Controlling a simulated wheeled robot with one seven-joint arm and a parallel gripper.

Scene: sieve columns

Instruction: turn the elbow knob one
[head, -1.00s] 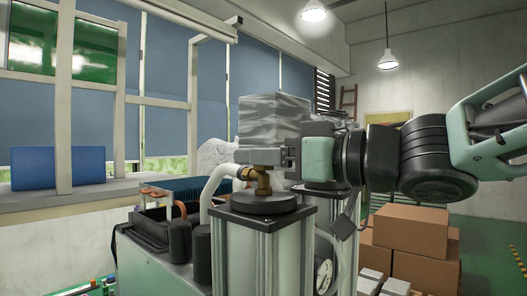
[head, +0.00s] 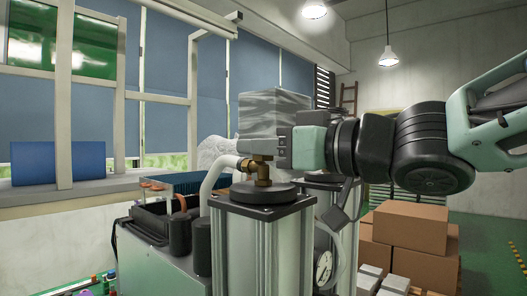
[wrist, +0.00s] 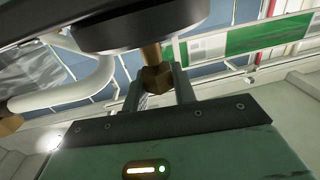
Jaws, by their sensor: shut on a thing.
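The brass elbow knob (head: 258,168) stands on the dark round cap (head: 262,193) of the front column (head: 255,245). A white hose (head: 214,178) reaches it from the left. My gripper (head: 281,157) comes in from the right, level with the top of the elbow. In the wrist view the two fingers are on either side of a brass piece (wrist: 156,78) under the dark cap (wrist: 125,28), and my gripper (wrist: 158,92) is shut on it. The exact contact is partly hidden by the fingers in the head view.
A grey streaked block (head: 270,112) shows just above the elbow; I cannot tell what supports it. A second column stands behind, with a gauge (head: 324,267) beside it. Black bins (head: 155,225) are at left.

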